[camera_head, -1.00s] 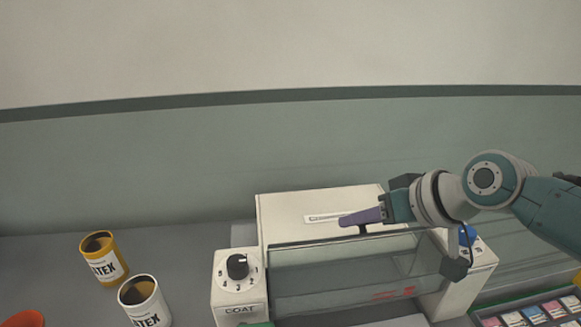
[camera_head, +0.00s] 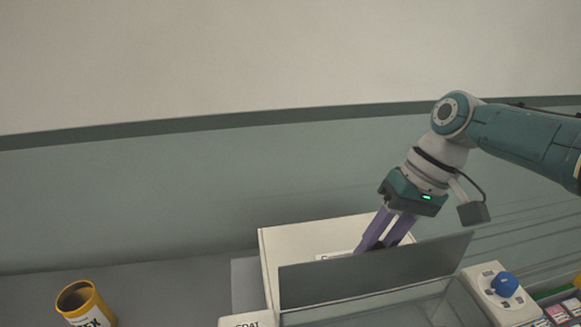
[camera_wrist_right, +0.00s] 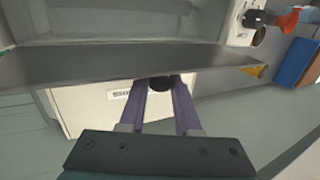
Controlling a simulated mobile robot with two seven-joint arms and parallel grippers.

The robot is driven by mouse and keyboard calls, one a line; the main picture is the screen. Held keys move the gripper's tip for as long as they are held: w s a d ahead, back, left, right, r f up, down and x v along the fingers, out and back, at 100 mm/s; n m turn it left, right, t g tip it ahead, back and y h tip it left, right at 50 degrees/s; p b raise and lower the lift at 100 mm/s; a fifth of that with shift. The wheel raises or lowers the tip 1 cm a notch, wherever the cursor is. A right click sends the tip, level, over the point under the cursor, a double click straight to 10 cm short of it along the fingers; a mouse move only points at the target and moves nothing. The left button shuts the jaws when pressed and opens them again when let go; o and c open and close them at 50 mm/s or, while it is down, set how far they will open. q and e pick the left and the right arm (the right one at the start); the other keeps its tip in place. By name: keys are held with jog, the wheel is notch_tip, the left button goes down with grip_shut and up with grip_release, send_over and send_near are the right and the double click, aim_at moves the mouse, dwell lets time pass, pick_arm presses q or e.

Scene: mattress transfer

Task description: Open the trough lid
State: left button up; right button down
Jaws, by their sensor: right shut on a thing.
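The trough lid (camera_head: 345,279) is a flat grey panel tilted up steeply along the back of the trough (camera_head: 455,306), whose front is cut off by the bottom edge in the head view. In the right wrist view the lid (camera_wrist_right: 90,66) runs across as a grey band. My right gripper (camera_head: 377,247) reaches down behind the raised lid with its purple fingers. In the right wrist view its fingers (camera_wrist_right: 160,88) are closed around the lid's small black handle (camera_wrist_right: 160,81). The lid hides the handle in the head view. My left gripper is out of view.
The white machine body (camera_head: 300,239) stands behind the lid. A blue knob (camera_head: 504,284) sits on the right housing, with color swatches (camera_head: 565,310) beside it. A yellow can (camera_head: 82,305) stands at the lower left. The counter between can and machine is clear.

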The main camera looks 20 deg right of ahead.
jog(key=shift+f, duration=0.15)
dwell(0.3)
jog(key=c, duration=0.6)
grip_release()
jog(key=shift+c, duration=0.2)
jog(key=shift+w+d+r, duration=0.1)
jog(key=shift+d+r, duration=0.05)
jog(key=shift+r, duration=0.3)
jog(key=v, duration=0.9)
jog(key=shift+p, duration=0.3)
